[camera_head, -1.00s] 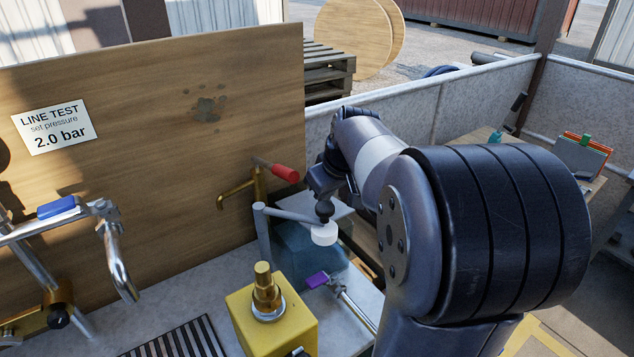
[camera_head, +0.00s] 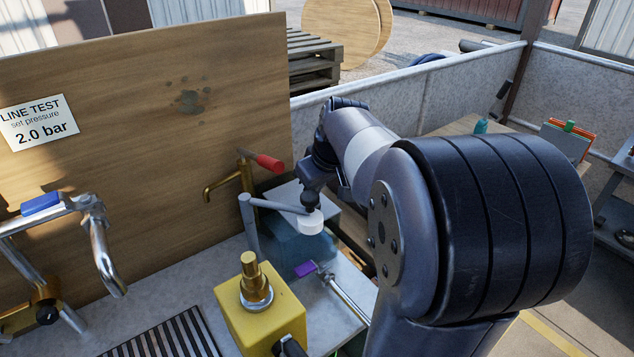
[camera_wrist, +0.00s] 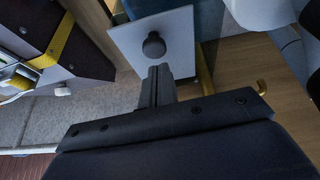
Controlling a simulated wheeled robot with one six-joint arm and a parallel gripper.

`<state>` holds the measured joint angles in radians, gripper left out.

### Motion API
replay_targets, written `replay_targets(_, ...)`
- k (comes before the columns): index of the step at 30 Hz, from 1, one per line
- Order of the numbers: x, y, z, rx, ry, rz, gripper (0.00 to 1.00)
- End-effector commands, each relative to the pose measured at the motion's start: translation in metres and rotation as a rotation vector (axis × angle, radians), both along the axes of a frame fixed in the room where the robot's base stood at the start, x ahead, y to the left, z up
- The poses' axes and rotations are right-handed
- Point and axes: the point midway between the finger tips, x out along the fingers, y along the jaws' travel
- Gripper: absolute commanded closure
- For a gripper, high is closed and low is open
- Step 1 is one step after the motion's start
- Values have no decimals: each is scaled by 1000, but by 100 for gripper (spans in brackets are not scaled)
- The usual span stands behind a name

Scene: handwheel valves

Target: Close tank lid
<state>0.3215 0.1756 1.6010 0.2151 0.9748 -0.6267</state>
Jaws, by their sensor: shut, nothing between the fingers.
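In the wrist view the lid (camera_wrist: 122,44) faces the camera and has a round dark knob (camera_wrist: 153,45). My gripper (camera_wrist: 160,70) is shut and empty, its fingertips just below the knob in that view. I cannot tell whether they touch the lid. In the head view my gripper's fingers are mostly hidden near the lid.
A grey post with an arm and white round end (camera_head: 310,222) stands by the tank. A brass tap with a red handle (camera_head: 269,163) is behind. A yellow block with a brass stem (camera_head: 262,318) and a purple-tipped lever (camera_head: 306,270) are in front. A wooden board closes the back.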

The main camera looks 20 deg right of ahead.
Motion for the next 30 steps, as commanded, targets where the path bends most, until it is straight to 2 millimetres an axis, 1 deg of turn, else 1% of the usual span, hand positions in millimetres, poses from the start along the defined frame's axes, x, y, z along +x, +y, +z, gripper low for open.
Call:
replay_targets(1,1,2,15,0,0,1,100)
replay_targets(2,-1,2,17,0,-2,0,100)
replay_targets(3,-9,0,20,-1,-4,-3,100)
replay_targets(9,-41,-5,51,-1,-4,-3,100)
replay_targets(12,-54,-6,63,-2,-4,-2,100)
replay_targets(15,-62,-8,71,-1,-2,-2,100)
replay_targets(21,-69,-8,78,1,-1,-1,100)
replay_targets(30,-69,-8,78,0,0,0,100)
